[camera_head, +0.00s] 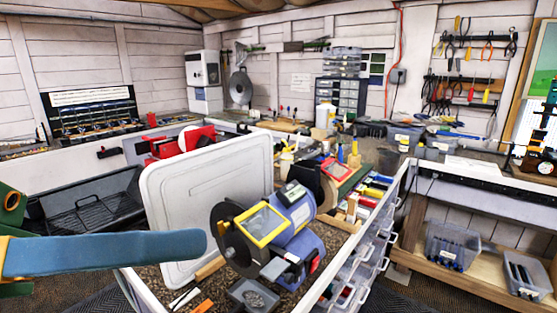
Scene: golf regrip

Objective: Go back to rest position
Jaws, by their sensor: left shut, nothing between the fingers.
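My left gripper (190,245) reaches in from the left edge, with a long blue part ending in a rounded tip and green and yellow parts behind it. It is shut and empty, in front of the lower left part of a large white panel (205,195). No golf club can be made out near it. My right gripper is not in view.
A bench grinder (300,215) with a yellow-framed guard stands on the bench, close right of my left gripper. A black tray (85,205) lies behind the gripper. A wooden workbench (480,285) with clear bins stands at right. Tools hang on the back wall.

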